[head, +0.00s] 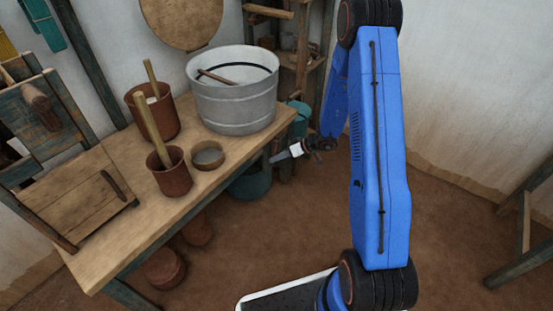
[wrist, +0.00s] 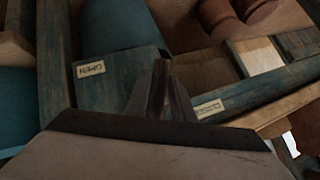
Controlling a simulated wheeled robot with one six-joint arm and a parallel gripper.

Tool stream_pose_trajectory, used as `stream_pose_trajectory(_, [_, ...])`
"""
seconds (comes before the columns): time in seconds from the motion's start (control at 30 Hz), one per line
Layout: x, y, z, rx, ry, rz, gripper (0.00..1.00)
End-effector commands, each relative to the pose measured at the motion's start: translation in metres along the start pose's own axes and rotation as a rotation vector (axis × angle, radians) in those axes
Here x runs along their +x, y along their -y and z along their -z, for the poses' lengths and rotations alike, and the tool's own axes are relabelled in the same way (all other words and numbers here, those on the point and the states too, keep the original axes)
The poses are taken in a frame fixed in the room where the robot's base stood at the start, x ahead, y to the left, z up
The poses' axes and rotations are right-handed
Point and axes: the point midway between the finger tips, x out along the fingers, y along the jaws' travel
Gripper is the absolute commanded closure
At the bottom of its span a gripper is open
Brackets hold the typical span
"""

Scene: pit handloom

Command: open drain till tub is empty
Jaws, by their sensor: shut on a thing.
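The grey metal tub (head: 235,106) stands on the far right end of the wooden table, with a stick across its inside. How much liquid it holds I cannot tell. My gripper (head: 277,158) is low beside the table's right edge, in front of and below the tub. In the wrist view my gripper (wrist: 160,92) is shut on a narrow dark handle (wrist: 161,72), mostly hidden between the fingers. A label reading OPEN (wrist: 89,68) is on a teal board to its left. A second label (wrist: 208,108), too blurred to read, is to its right.
A teal bucket (head: 250,186) is on the floor under the table's right end. Two brown pots (head: 171,178) with sticks and a small bowl (head: 208,155) stand on the table (head: 120,226). The floor to the right is clear as far as a wooden frame (head: 522,262).

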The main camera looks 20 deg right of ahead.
Motion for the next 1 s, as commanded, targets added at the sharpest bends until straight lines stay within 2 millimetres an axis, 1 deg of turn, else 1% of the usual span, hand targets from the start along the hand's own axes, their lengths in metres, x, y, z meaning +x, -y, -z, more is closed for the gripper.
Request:
stream_pose_trajectory(0.3, [-0.0004, -0.0061, -0.0006, -0.070, 0.003, -0.072, 1.00])
stream_pose_trajectory(0.8, [-0.0006, -0.0075, -0.0003, -0.080, 0.002, -0.083, 1.00])
stream_pose_trajectory(0.83, [-0.0006, -0.0075, -0.0003, -0.080, 0.002, -0.083, 0.71])
stream_pose_trajectory(0.87, [-0.0005, -0.0075, -0.0003, -0.080, 0.002, -0.083, 0.64])
stream_pose_trajectory(0.9, [-0.0005, -0.0074, -0.0002, -0.081, 0.002, -0.083, 0.59])
stream_pose_trajectory(1.0, [-0.0004, -0.0073, -0.0001, -0.081, 0.002, -0.083, 0.59])
